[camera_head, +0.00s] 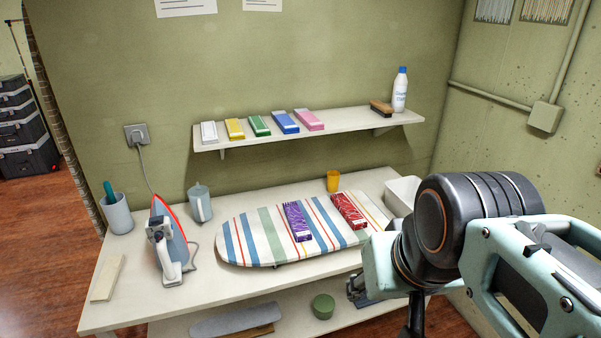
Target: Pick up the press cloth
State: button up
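No item is clearly marked as the press cloth. A flat cream piece (107,278), possibly the folded press cloth, lies at the table's front left corner, left of the iron. A small blue patch (366,301) shows by my gripper; I cannot tell whether it is cloth. My gripper (355,289) is at the table's front right, mostly hidden behind my arm, far from the cream piece. Its fingers are too small and covered to tell open from shut.
An iron (166,245) stands on the table (135,308). A striped ironing board (255,237) carries a purple box (298,222) and a red box (348,211). A cup (116,213), jug (200,204), yellow tumbler (333,181) and white bin (402,193) stand behind. A wall shelf (260,137) hangs above.

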aim_at(103, 292)
jog(key=u, duration=1.6)
jog(key=i+l+u, duration=0.1)
jog(key=i+u, duration=0.15)
jog(key=i, duration=0.25)
jog(key=i+l+u, duration=0.2)
jog(key=i, duration=0.3)
jog(key=i+l+u, duration=0.25)
jog(key=i, duration=0.25)
